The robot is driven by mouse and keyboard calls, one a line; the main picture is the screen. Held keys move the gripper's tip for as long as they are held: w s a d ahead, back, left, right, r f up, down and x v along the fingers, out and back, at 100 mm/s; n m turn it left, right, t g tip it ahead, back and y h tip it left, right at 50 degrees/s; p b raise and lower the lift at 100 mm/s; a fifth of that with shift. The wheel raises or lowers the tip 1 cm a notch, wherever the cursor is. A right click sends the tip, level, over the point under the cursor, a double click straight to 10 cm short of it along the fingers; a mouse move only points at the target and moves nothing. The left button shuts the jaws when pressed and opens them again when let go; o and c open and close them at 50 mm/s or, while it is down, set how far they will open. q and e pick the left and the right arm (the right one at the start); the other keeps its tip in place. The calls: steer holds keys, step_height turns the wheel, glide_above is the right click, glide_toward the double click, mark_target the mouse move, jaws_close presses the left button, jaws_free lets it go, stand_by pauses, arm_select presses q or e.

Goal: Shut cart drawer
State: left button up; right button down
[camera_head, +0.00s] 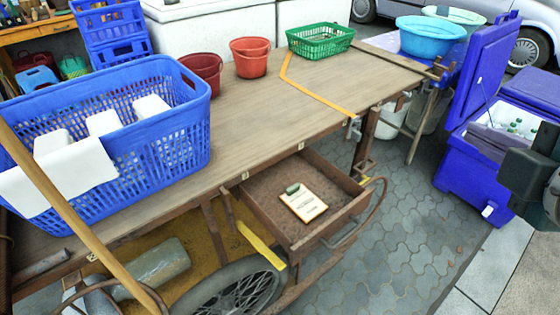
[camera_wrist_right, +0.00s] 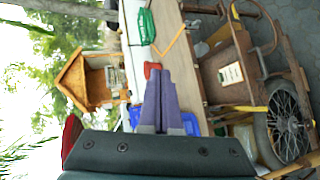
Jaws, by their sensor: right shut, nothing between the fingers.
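The cart drawer (camera_head: 262,190) is pulled out from under the wooden cart top (camera_head: 250,115), its open box showing on the front side. A small booklet (camera_head: 304,202) and a dark green item (camera_head: 292,188) lie inside. The drawer also shows sideways in the right wrist view (camera_wrist_right: 212,80). My right gripper (camera_wrist_right: 158,75) is shut and empty in that view, apart from the drawer. In the head view, part of that dark gripper shows at the right edge, well right of the drawer. My left gripper is not in view.
A blue basket (camera_head: 150,135) with white items stands on the cart's left. Two red buckets and a green basket (camera_head: 320,40) stand at the back. A spoked wheel (camera_head: 235,290) and curved metal bar are beside the drawer. An open blue cooler (camera_head: 470,180) stands right. Paving between is clear.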

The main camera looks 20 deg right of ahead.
step_height(320, 180, down, 11)
steer(key=w+n+t+y+b, duration=0.1)
steer(key=w+n+t+b, duration=0.15)
steer(key=n+b, duration=0.6)
steer(key=n+y+b, duration=1.1)
steer(key=n+b, duration=0.7)
steer(key=b, duration=1.4)
glide_toward(304, 243)
steer(key=shift+t, duration=0.45)
steer(key=x, duration=0.6)
steer(key=shift+w+a+f+b, duration=0.25)
steer(key=shift+w+f+b, duration=0.1)
steer(key=shift+f, duration=0.05)
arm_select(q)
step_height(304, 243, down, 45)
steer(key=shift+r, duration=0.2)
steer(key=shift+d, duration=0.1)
